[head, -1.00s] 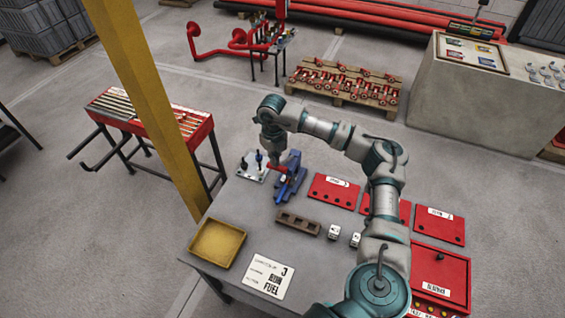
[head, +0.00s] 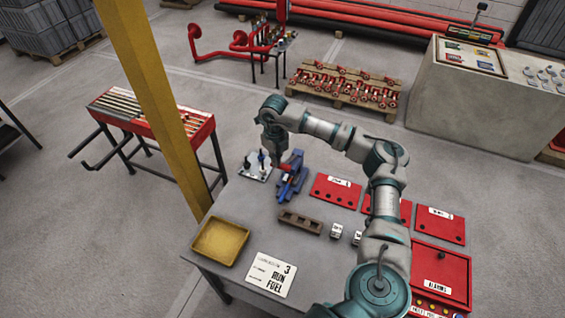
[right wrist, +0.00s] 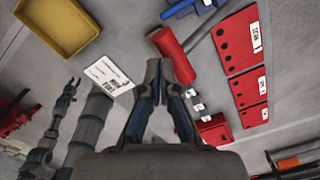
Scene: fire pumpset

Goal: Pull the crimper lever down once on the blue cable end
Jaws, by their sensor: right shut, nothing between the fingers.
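The blue crimper (head: 290,186) stands on the grey table in the head view, with its red lever (head: 292,164) at the top. In the right wrist view the red lever grip (right wrist: 171,50) lies right at my right fingertips, and part of the blue crimper (right wrist: 188,7) shows at the top edge. My right gripper (right wrist: 160,68) is shut with nothing between its fingers. I cannot tell if it touches the lever. I cannot make out the blue cable end.
A light plate (head: 254,168) with small posts is left of the crimper. A brown slotted block (head: 300,223), a yellow tray (head: 221,240), a white card (head: 270,274) and red panels (head: 336,189) lie on the table. A yellow post (head: 150,95) rises at the left.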

